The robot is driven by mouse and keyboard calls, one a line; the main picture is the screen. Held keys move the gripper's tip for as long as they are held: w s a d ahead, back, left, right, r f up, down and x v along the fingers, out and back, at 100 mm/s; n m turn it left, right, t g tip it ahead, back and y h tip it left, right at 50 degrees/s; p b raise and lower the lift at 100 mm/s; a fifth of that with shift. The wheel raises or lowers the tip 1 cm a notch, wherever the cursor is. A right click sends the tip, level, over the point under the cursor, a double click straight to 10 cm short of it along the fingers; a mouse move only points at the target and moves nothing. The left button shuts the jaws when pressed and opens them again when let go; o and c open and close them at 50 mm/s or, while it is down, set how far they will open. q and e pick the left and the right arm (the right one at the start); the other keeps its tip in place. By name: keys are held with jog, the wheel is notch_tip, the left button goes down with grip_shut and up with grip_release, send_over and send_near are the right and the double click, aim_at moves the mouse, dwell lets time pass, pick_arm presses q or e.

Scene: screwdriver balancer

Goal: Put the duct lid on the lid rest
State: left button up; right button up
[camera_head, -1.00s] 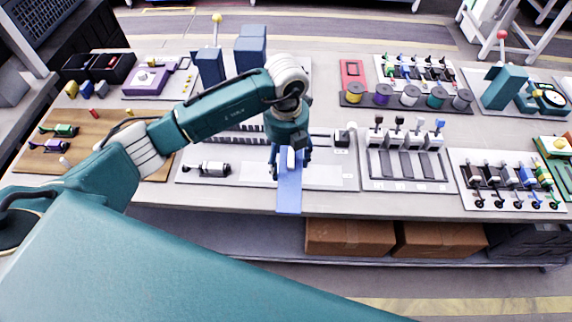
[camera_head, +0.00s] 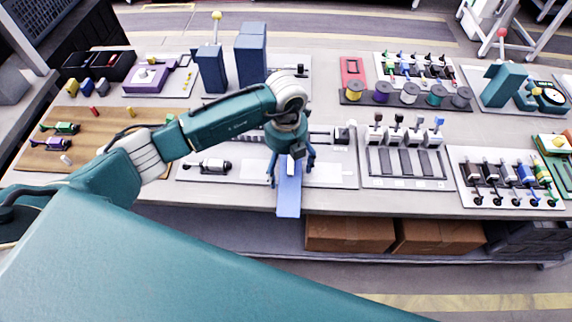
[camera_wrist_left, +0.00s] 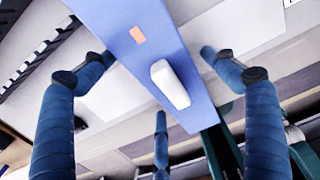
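The duct lid (camera_head: 289,198) is a flat blue plate with a white handle (camera_wrist_left: 170,85) and a small orange patch. In the head view it reaches past the table's front edge. My left gripper (camera_head: 291,180) is over its far part. In the left wrist view the gripper's fingers (camera_wrist_left: 160,75) are spread wide around the lid and handle, and I see gaps between them and the handle. I cannot tell whether the lid rests on something or hangs free. A pale flat area (camera_head: 330,176) lies beside the lid; I cannot tell whether it is the lid rest. My right gripper is not in view.
A grey slotted duct (camera_head: 248,134) lies behind the lid. A black and white tool (camera_head: 207,166) lies to the left. A rack with dark slots (camera_head: 405,165) stands to the right. Tall blue blocks (camera_head: 250,55) stand behind my arm. Cardboard boxes (camera_head: 350,235) sit under the table.

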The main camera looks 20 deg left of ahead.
aim_at(286, 163)
pick_arm(q)
jog(key=r+b, duration=0.2)
jog(key=r, duration=0.3)
jog(key=shift+w+b, duration=0.35)
jog(key=shift+b, duration=0.05)
notch_tip(286, 163, up, 5)
jog(key=shift+f, duration=0.2)
jog(key=shift+s+r, duration=0.1)
jog(key=shift+r, duration=0.5)
